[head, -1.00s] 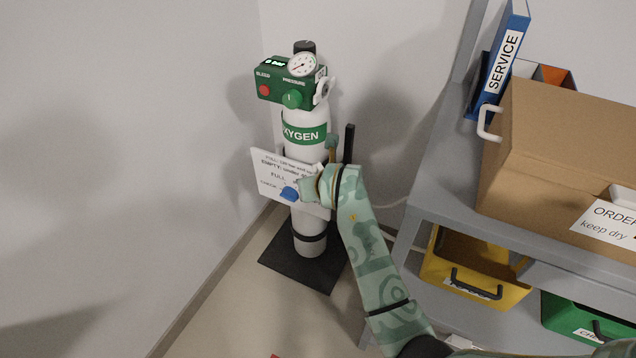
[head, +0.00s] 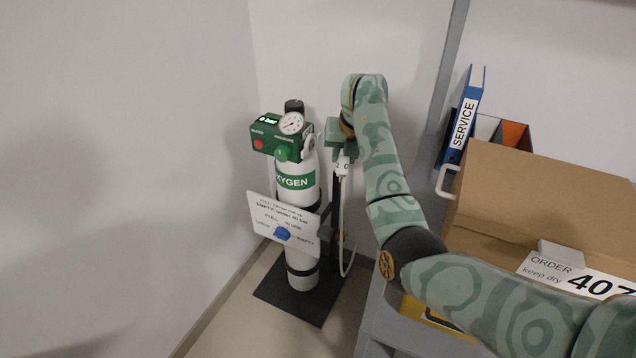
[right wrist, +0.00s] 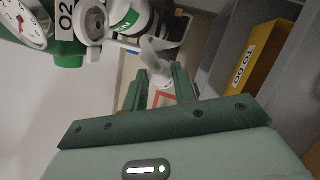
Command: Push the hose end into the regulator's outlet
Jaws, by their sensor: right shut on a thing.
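The green regulator (head: 275,136) sits on top of the white oxygen cylinder (head: 296,181), with a round gauge (head: 291,123). Its white outlet (head: 309,144) is on the right side; in the right wrist view a white ring-like outlet part (right wrist: 93,25) shows at upper left. My right gripper (head: 341,150) is shut on the white hose end (head: 343,166), just right of the outlet and apart from it. The hose end also shows between the fingers in the right wrist view (right wrist: 156,68). The hose (head: 347,235) hangs below in a loop. My left gripper is not in view.
A white sign with a blue knob (head: 283,234) hangs on the cylinder. The cylinder stands on a black base (head: 306,307) in the wall corner. A grey shelf with a cardboard box (head: 540,195) and a blue service binder (head: 464,118) is to the right.

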